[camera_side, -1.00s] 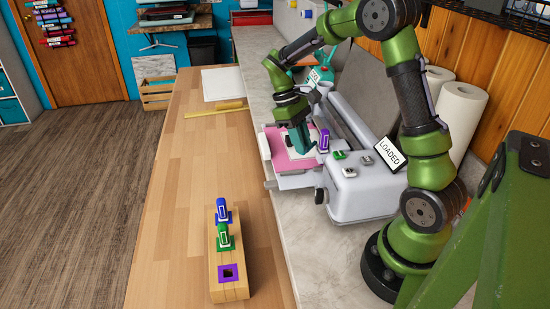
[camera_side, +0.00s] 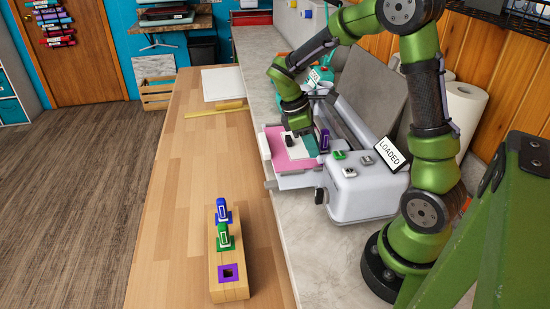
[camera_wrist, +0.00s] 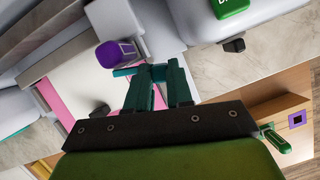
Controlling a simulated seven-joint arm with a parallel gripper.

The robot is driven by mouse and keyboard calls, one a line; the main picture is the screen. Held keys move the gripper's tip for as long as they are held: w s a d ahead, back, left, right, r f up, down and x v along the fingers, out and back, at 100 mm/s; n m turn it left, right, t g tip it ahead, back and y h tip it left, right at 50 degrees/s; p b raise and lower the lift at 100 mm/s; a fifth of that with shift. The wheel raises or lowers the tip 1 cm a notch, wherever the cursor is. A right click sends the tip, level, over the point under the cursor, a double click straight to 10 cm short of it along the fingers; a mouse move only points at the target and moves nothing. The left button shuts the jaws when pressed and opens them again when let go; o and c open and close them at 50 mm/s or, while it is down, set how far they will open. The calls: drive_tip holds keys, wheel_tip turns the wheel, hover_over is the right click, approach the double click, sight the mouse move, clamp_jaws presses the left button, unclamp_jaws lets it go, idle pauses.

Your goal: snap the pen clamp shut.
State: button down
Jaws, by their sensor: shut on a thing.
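The purple pen (camera_side: 323,138) stands in the cutting machine (camera_side: 362,190), over its pink sheet (camera_side: 278,152). It also shows in the wrist view (camera_wrist: 110,55), just left of my fingertips. My gripper (camera_side: 309,146) is low beside the pen; its teal fingers (camera_wrist: 152,74) are close together, shut at the pen clamp. The clamp itself is mostly hidden by the fingers, so its lever's position cannot be told.
A wooden pen block (camera_side: 228,264) holds a blue pen (camera_side: 222,211) and a green pen (camera_side: 224,236); its purple-marked slot (camera_side: 229,273) is empty. A "LOADED" sign (camera_side: 392,153) stands on the machine. The wooden table (camera_side: 180,210) has much free room.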

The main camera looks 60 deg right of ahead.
drive_tip(key=c, duration=1)
unclamp_jaws()
drive_tip(key=shift+r, duration=0.1)
drive_tip(key=v, duration=1.6)
drive_tip(key=shift+w+a+r, duration=0.15)
drive_tip(key=shift+w+r, duration=0.05)
drive_tip(key=shift+r, duration=0.1)
